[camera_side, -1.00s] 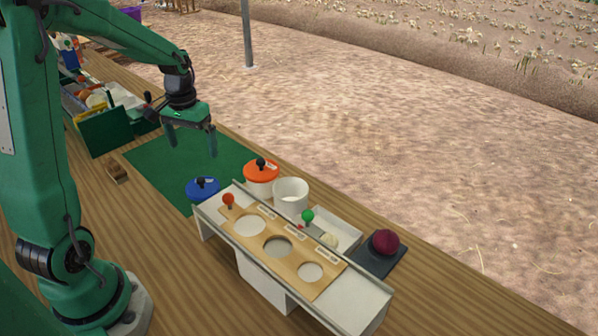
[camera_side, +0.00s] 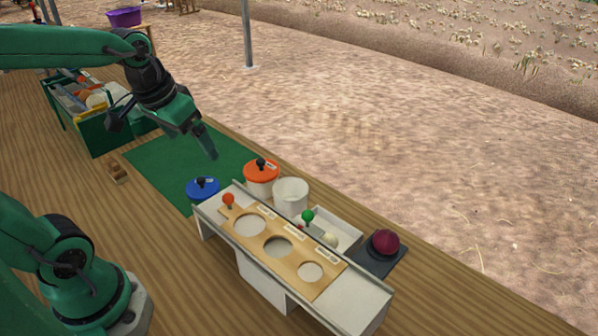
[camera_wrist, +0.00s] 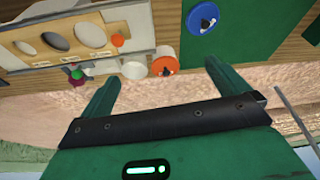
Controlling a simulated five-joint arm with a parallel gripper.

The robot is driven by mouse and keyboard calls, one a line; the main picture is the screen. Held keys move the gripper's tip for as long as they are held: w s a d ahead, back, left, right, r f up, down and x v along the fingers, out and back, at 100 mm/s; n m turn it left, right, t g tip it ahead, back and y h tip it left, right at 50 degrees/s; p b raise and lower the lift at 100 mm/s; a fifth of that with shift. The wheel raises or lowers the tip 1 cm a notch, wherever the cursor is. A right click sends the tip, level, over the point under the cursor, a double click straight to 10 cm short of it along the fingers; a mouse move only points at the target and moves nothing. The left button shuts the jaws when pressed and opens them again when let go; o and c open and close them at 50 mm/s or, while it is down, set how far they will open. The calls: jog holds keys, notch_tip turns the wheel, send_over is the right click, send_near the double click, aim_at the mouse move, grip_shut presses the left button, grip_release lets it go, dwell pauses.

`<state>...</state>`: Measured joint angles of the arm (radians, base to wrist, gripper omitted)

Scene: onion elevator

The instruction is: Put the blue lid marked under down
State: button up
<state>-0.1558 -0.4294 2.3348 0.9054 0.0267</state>
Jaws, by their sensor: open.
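The blue lid (camera_side: 203,187) has a black knob and a small white label too small to read. It sits on the table at the corner of the green mat, beside the left end of the white stand. It also shows in the wrist view (camera_wrist: 203,17) near the top. My gripper (camera_side: 210,150) hangs above the green mat, behind the blue lid and apart from it. In the wrist view my gripper (camera_wrist: 160,85) has its two fingers spread wide with nothing between them. Whether a container is under the blue lid is mostly hidden.
An orange-lidded white pot (camera_side: 262,172) and an open white cup (camera_side: 291,195) stand close behind the stand. The stand carries a wooden board (camera_side: 262,238) with round holes. The green mat (camera_side: 160,160) has free room.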

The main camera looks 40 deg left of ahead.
jog(key=s+d+r+m+t, duration=0.1)
jog(key=s+d, duration=0.3)
jog(key=s, duration=0.1)
jog(key=shift+s+d+t+h, duration=0.2)
jog(key=shift+t+h, duration=0.1)
jog(key=shift+t, duration=0.1)
